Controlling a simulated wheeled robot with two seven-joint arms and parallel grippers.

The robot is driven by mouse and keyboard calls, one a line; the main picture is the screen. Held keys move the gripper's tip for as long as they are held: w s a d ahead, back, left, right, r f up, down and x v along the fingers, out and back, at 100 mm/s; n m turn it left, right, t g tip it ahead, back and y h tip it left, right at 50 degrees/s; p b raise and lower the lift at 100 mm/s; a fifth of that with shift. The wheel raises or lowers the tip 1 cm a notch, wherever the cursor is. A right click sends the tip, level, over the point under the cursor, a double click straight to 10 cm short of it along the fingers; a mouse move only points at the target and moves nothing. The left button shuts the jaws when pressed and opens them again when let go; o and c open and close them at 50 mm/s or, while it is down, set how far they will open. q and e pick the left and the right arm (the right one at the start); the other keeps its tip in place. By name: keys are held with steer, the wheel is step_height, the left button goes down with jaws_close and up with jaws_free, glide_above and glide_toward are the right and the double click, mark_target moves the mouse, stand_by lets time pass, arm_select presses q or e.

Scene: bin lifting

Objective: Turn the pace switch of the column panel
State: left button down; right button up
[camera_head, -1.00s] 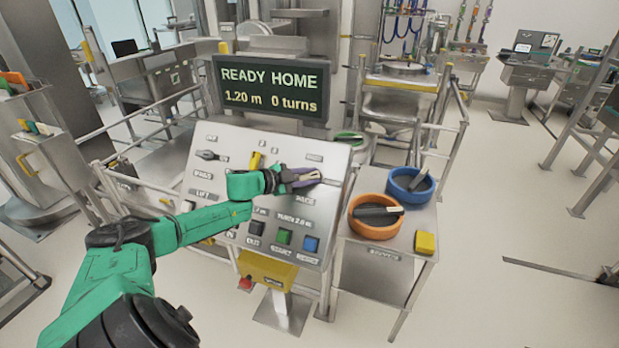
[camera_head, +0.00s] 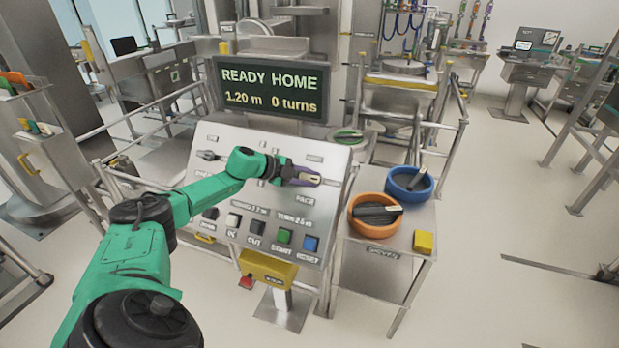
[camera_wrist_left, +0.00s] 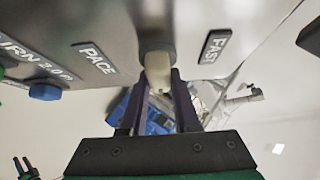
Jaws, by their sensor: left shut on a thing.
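The column panel (camera_head: 330,215) is a tilted grey plate with labels, switches and a row of buttons. The pace switch is a cream knob (camera_wrist_left: 158,70) on a dark round base, between the PACE label (camera_wrist_left: 95,58) and the FAST label (camera_wrist_left: 214,46) in the left wrist view. My left gripper (camera_head: 308,178) has its dark purple fingers shut on this knob, one on each side, at the panel's right side. In the head view the fingers hide most of the switch; a pale tip shows between them. My right gripper is not in view.
A display (camera_head: 270,88) above the panel reads READY HOME, 1.20 m, 0 turns. A side table on the right holds an orange ring (camera_head: 374,230), a blue ring (camera_head: 398,190) and a yellow block (camera_head: 424,242). Coloured buttons, including a blue one (camera_head: 311,243), line the panel's lower edge.

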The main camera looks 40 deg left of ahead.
arm_select(q)
steer(key=c, duration=0.6)
jaws_free()
steer(key=shift+f, duration=0.1)
steer(key=shift+c, duration=0.2)
steer(key=b+v, duration=0.7)
steer(key=v, duration=0.7)
steer(key=shift+s, duration=0.25)
steer(key=shift+a, duration=0.1)
